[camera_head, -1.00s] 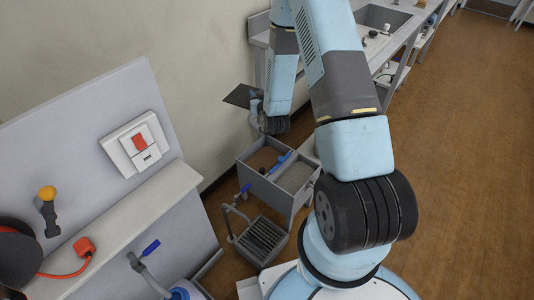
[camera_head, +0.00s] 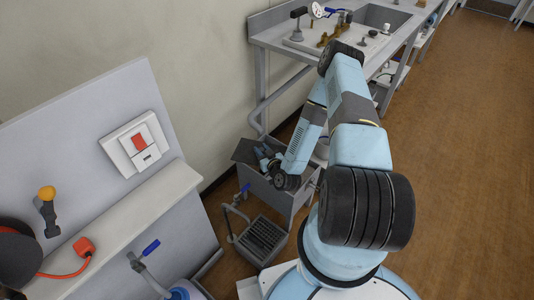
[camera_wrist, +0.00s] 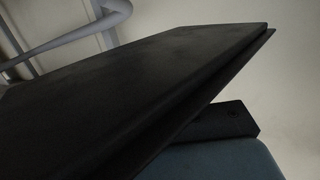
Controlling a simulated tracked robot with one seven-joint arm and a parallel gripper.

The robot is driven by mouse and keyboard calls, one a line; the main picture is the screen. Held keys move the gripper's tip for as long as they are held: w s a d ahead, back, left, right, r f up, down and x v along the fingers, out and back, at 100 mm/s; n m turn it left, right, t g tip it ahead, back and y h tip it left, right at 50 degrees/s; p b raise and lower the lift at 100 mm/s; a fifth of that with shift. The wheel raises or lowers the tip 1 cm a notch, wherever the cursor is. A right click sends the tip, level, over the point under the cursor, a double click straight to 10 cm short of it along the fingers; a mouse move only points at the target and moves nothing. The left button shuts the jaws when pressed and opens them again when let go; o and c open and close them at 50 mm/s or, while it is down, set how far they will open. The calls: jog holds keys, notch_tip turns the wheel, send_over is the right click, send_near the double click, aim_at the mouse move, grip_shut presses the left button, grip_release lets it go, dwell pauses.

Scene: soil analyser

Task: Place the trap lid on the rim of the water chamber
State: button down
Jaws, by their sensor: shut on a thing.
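The trap lid is a thin dark square plate (camera_head: 246,151). It is held low at the back left of the grey two-part box (camera_head: 254,184). In the wrist view the lid (camera_wrist: 120,90) fills much of the picture as a black tilted slab. My gripper (camera_head: 262,155) is shut on the lid at its right side; a black finger (camera_wrist: 225,121) shows beneath the slab. My arm and wrist cover much of the box's inside, so I cannot tell which compartment is the water chamber, or whether the lid touches the rim.
A grate-topped stand with a blue-handled tap (camera_head: 262,236) is in front of the box. A grey panel with a red switch (camera_head: 140,142) is at left. A sink bench (camera_head: 290,36) stands behind. Pipes (camera_wrist: 75,35) show behind the lid. Brown floor at right is clear.

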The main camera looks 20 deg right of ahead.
aim_at(252, 150)
jog(key=shift+s+a+f, duration=0.2)
jog(key=shift+s+f, duration=0.2)
jog(key=shift+f, duration=0.15)
jog(key=shift+s+a+f, duration=0.15)
jog(key=shift+s+f, duration=0.2)
jog(key=shift+f, duration=0.15)
jog(key=w+f, duration=0.1)
jog(key=w, duration=0.1)
jog(key=w+a+f, duration=0.1)
jog(key=w, duration=0.2)
jog(key=w+a+f, duration=0.1)
jog(key=w, duration=0.2)
jog(key=shift+a+f, duration=0.1)
jog(key=shift+f, duration=0.3)
jog(key=w+a+f, duration=0.1)
jog(key=w+f, duration=0.4)
jog(key=f, duration=0.4)
jog(key=shift+w+a, duration=0.15)
jog(key=shift+a, duration=0.05)
jog(key=shift+f, duration=0.1)
jog(key=c, duration=0.8)
grip_release()
